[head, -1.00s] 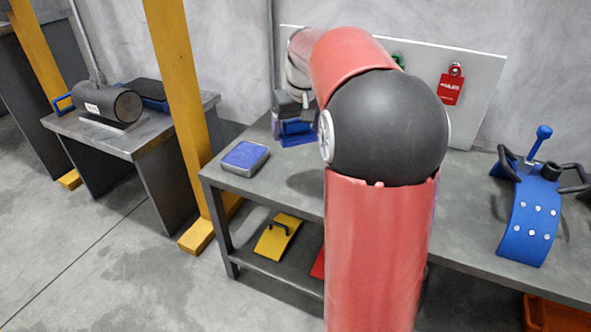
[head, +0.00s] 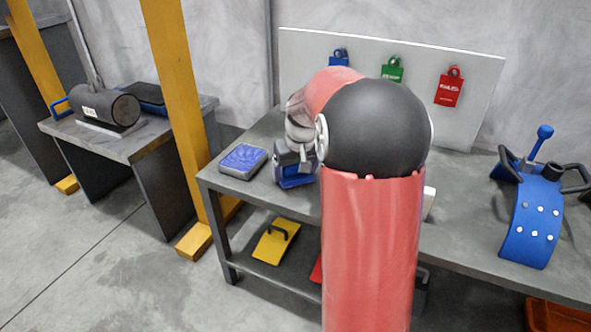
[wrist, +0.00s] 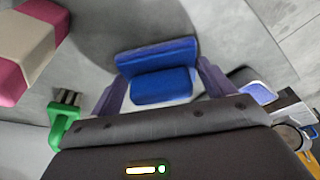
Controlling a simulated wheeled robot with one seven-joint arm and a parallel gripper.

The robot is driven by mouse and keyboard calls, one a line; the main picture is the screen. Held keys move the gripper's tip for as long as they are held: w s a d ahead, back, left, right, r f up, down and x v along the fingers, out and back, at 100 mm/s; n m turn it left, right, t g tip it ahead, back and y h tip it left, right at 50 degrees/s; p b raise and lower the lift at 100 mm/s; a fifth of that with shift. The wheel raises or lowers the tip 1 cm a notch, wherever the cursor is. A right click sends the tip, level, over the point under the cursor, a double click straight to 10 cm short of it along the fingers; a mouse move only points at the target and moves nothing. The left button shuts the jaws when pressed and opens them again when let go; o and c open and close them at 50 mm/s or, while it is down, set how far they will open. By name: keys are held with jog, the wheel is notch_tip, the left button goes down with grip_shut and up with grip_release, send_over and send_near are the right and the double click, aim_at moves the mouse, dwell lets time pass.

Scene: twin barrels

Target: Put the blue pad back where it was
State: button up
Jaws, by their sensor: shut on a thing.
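My gripper (head: 292,168) is shut on the blue pad (head: 295,183), a blue block with a raised part. In the wrist view the blue pad (wrist: 160,88) sits between the two fingers of my gripper (wrist: 163,85). In the head view it is over the left part of the grey workbench (head: 340,300), just right of a shallow grey tray with a blue top (head: 243,160). I cannot tell whether the pad touches the bench. My red arm hides part of the bench behind it.
A board at the back carries blue (head: 339,57), green (head: 392,68) and red (head: 449,88) tags. A blue curved piece (head: 530,215) stands at the right. A yellow handled pad (head: 276,241) lies on the lower shelf. A yellow post (head: 175,110) stands left of the bench.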

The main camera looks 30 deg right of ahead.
jog(key=shift+f, duration=0.1)
jog(key=o, duration=0.5)
jog(key=shift+f, duration=0.1)
jog(key=o, duration=0.4)
jog(key=p+v, duration=0.1)
jog(key=v, duration=1.1)
jog(key=s+a, duration=0.5)
jog(key=s, duration=0.2)
jog(key=s+a+f+n+t, duration=0.1)
jog(key=s+a, duration=0.4)
jog(key=s, duration=0.3)
jog(key=s+a+f+t, duration=0.1)
jog(key=s+a, duration=0.4)
jog(key=s, duration=0.3)
jog(key=shift+s+a+f+p, duration=0.1)
jog(key=shift+s+f+p, duration=0.1)
jog(key=shift+p, duration=0.1)
